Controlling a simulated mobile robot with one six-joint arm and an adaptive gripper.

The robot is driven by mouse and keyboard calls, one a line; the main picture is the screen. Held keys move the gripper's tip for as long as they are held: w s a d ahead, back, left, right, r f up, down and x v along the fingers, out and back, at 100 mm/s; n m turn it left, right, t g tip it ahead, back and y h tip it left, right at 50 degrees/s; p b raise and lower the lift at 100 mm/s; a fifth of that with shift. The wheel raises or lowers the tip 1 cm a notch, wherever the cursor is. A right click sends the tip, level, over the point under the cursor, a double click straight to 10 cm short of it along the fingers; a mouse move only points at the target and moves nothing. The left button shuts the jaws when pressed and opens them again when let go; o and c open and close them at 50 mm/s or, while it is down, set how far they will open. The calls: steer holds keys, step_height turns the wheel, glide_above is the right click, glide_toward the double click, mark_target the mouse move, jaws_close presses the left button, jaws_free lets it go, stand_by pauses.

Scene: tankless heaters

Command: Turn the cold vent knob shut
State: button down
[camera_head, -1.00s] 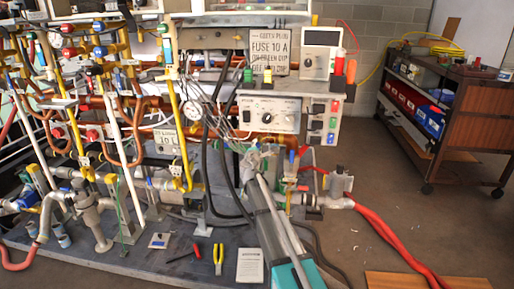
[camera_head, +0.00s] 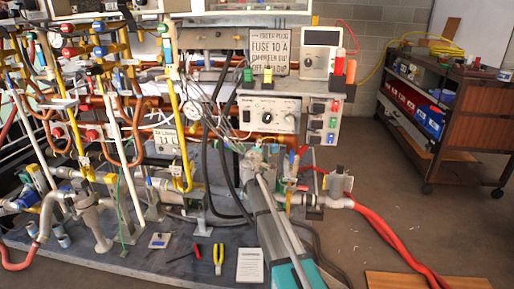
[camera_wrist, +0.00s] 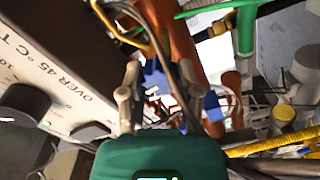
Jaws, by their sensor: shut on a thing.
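My gripper (camera_wrist: 159,80) shows in the wrist view with its green body at the bottom and its two pale fingers reaching up. A blue knob (camera_wrist: 154,75) sits between the fingertips, and the gripper is shut on it. It looks like the cold vent knob, but I see no label on it. A second blue part (camera_wrist: 212,106) shows just right of the right finger. In the head view my gripper (camera_head: 262,158) is at the pipework below the control box, and its fingertips and the held knob are hard to make out there.
A grey panel (camera_wrist: 70,70) with black knobs stands close left of my gripper in the wrist view. Copper pipe (camera_wrist: 183,45) and cables run close behind. In the head view, the control box (camera_head: 268,115) is above, a red hose (camera_head: 385,235) lies right, and pliers (camera_head: 218,258) lie in front.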

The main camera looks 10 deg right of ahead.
steer(key=shift+m, duration=0.8)
steer(key=shift+c, duration=1.5)
jaws_free()
steer(key=v, duration=1.2)
